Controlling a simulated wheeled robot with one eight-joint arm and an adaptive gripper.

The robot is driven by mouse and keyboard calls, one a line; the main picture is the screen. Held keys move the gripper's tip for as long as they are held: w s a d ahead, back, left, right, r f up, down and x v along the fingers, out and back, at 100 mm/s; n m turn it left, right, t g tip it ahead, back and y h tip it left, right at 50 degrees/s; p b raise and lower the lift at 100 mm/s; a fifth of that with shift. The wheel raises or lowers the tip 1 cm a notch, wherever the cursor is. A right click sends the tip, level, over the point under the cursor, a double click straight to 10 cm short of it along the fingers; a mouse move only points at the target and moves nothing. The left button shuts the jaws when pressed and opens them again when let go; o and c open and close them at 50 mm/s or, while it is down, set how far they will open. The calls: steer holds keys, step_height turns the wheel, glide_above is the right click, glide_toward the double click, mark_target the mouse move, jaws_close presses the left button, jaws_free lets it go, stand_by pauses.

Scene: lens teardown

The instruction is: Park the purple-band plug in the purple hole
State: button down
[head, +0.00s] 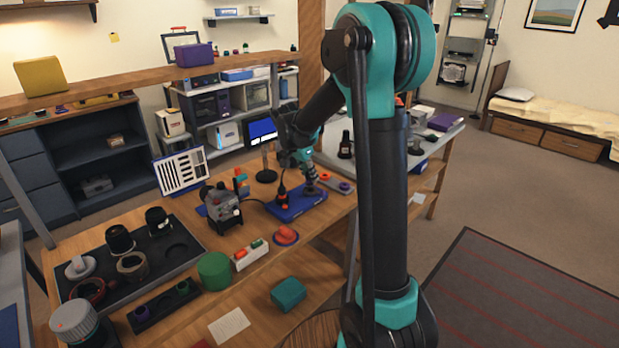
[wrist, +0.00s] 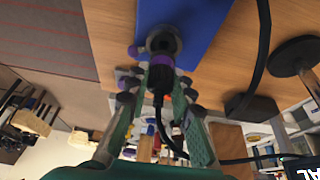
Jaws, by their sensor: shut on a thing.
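My gripper (wrist: 160,84) is shut on the purple-band plug (wrist: 160,76), which sits between its fingertips in the wrist view. A dark round part (wrist: 163,42) lies just beyond the plug, over the blue mat (wrist: 190,18); I cannot tell whether they touch. In the head view my gripper (head: 311,182) is above the right part of the blue mat (head: 300,208). The hole's inside is too small to see.
A second dark plug with an orange band (head: 282,192) stands on the mat's left part. A grey device (head: 222,206) stands left of the mat, a red disc (head: 286,235) in front. A black cable (wrist: 262,60) runs near my gripper.

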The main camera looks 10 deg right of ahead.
steer(key=shift+r, duration=1.55)
steer(key=shift+d, duration=0.1)
